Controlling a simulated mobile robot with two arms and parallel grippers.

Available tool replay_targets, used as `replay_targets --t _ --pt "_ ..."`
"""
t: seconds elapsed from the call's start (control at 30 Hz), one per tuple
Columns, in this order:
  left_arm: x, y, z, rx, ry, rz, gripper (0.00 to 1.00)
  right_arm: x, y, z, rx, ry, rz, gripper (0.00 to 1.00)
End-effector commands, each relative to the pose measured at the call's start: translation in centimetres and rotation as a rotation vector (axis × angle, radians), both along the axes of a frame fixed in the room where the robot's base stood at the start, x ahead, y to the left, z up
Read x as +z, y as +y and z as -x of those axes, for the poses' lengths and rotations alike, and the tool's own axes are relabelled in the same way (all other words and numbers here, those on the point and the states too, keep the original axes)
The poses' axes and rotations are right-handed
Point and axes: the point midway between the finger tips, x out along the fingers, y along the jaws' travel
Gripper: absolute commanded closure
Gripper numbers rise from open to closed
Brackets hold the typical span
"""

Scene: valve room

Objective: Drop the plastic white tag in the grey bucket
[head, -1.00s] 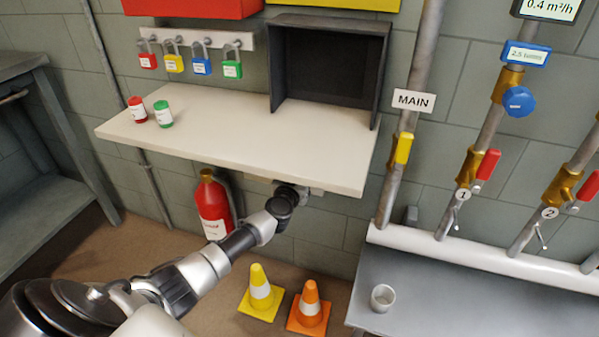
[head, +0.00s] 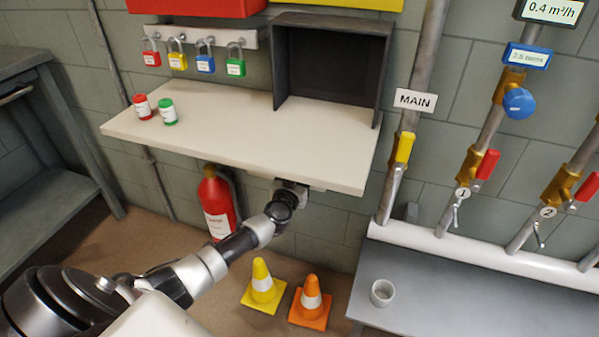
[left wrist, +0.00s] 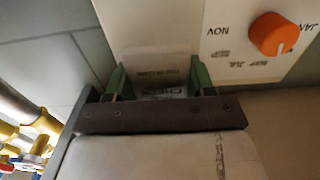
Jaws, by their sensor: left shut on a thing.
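My left gripper (head: 291,188) is under the front edge of the white shelf, its fingertips hidden in the head view. In the left wrist view my left gripper (left wrist: 158,88) has its green fingers on either side of a white printed piece, which looks like the white tag (left wrist: 160,76). It is held against or close in front of a white surface; I cannot tell whether they touch. A small light-grey, open-topped container (head: 382,293), possibly the grey bucket, stands upright on the grey bench at lower right. My right gripper is not in view.
The white shelf (head: 230,130) overhangs the gripper. A red extinguisher (head: 217,205) stands left of my arm; yellow (head: 262,285) and orange (head: 311,303) cones are on the floor. The grey bench (head: 450,300) is mostly clear. An orange dial (left wrist: 273,34) is beside the gripper.

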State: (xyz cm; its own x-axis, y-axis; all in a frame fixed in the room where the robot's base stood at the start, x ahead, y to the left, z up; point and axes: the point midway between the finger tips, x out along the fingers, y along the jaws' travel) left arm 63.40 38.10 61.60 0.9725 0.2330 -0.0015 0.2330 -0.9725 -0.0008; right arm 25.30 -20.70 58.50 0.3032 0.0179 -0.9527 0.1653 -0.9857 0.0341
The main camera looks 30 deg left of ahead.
Motion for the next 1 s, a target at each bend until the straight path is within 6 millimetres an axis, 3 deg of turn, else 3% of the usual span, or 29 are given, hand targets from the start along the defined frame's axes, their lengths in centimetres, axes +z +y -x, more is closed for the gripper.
replay_targets --t 0.37,1.0 --pt "0.2 -0.5 1.9 0.000 0.000 0.000 0.72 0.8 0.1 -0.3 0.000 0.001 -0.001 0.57" --pt "0.1 -0.8 3.2 0.000 0.000 0.001 0.72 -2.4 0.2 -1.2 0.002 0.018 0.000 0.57"
